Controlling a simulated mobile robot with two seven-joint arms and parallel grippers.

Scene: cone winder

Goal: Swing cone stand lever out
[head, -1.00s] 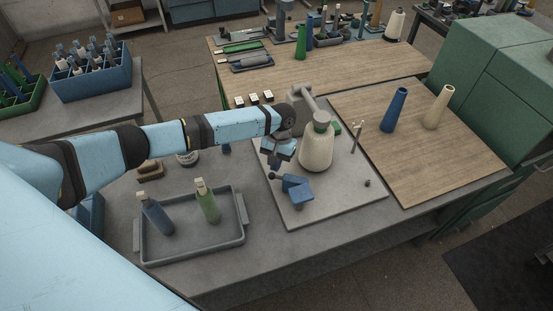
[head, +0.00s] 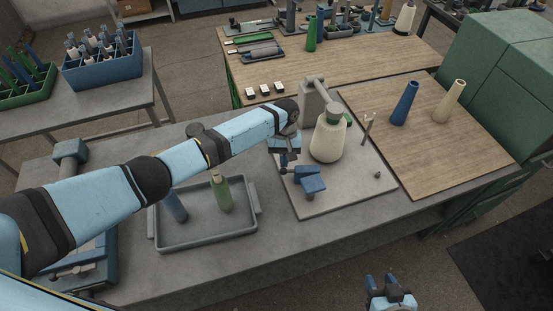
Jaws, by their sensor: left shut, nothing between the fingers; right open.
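The cone stand is a grey base plate (head: 345,192) with a grey post and arm (head: 315,92) at its back. A cream cone (head: 327,143) with a green top stands upright on it. At the plate's front left is a blue block (head: 311,184) with a short rod ending in a dark knob (head: 283,171), which looks like the lever. My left gripper (head: 285,162) is shut and empty, just above and behind the knob; I cannot tell whether it touches. My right gripper (head: 390,294) is open and empty at the bottom edge, in front of the table.
A wooden board (head: 430,150) with a blue and a tan cone lies at the right. A green cabinet (head: 495,75) stands beyond it. Small white-topped blocks (head: 265,91) sit behind.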

